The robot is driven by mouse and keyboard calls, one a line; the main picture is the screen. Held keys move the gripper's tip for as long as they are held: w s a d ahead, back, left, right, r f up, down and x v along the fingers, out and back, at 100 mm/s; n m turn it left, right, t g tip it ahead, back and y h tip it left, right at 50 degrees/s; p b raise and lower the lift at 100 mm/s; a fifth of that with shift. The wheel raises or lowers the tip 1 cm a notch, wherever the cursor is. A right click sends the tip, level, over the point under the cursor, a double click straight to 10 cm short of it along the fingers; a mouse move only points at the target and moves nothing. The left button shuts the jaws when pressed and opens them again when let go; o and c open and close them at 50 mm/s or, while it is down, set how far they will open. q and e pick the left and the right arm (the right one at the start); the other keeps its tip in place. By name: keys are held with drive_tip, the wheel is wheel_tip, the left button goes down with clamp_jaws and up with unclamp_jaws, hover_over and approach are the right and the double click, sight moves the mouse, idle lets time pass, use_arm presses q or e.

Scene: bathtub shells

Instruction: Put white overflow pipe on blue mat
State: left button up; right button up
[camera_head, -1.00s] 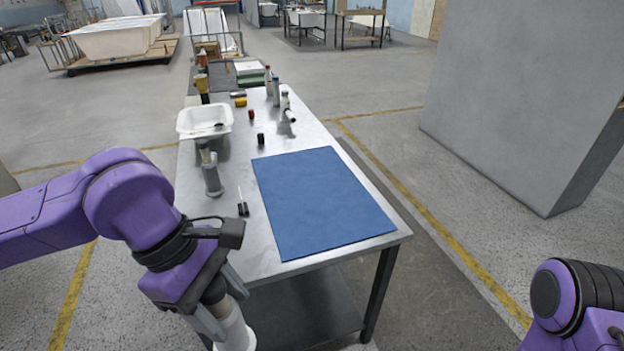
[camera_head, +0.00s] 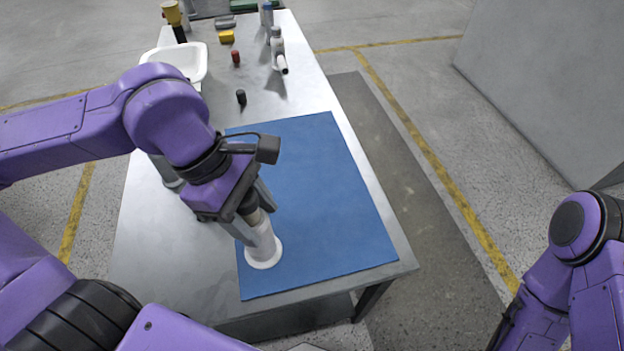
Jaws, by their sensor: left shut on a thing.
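The white overflow pipe (camera_head: 262,247) is a short white tube with a flared round rim at its lower end. My left gripper (camera_head: 252,222) is shut on its upper part, and the gripper hides some of the pipe. The pipe is close to upright, over the near left part of the blue mat (camera_head: 335,205). I cannot tell whether its rim touches the mat. The mat lies flat on the metal table. My right arm shows at the lower right, away from the table; its fingertips are not clearly seen.
The metal table (camera_head: 160,255) has a white basin (camera_head: 178,58) at the far left. A small black cylinder (camera_head: 241,97), a red one (camera_head: 235,57) and bottles (camera_head: 277,45) stand beyond the mat. The rest of the mat is bare.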

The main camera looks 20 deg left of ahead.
use_arm(q)
drive_tip(key=p, duration=0.2)
drive_tip(key=d+p, duration=0.1)
drive_tip(key=p, duration=0.1)
drive_tip(key=shift+s+d+r, duration=0.15)
drive_tip(key=shift+s+d, duration=0.1)
drive_tip(key=w+d+f, duration=0.5)
drive_tip(key=w+f, duration=0.4)
drive_tip(key=f, duration=0.3)
drive_tip(key=shift+w+p, duration=0.15)
drive_tip(key=shift+p, duration=0.25)
use_arm(e)
wheel_tip(320, 180, up, 7)
drive_tip(key=s, duration=0.1)
drive_tip(key=shift+s, duration=0.25)
use_arm(q)
drive_tip(key=o, duration=1.5)
drive_tip(key=shift+s+f, duration=0.15)
drive_tip(key=shift+s, duration=0.05)
drive_tip(key=shift+c, duration=0.2)
drive_tip(key=shift+w, duration=0.1)
use_arm(e)
drive_tip(key=shift+s, duration=0.15)
use_arm(q)
drive_tip(key=shift+d, duration=0.1)
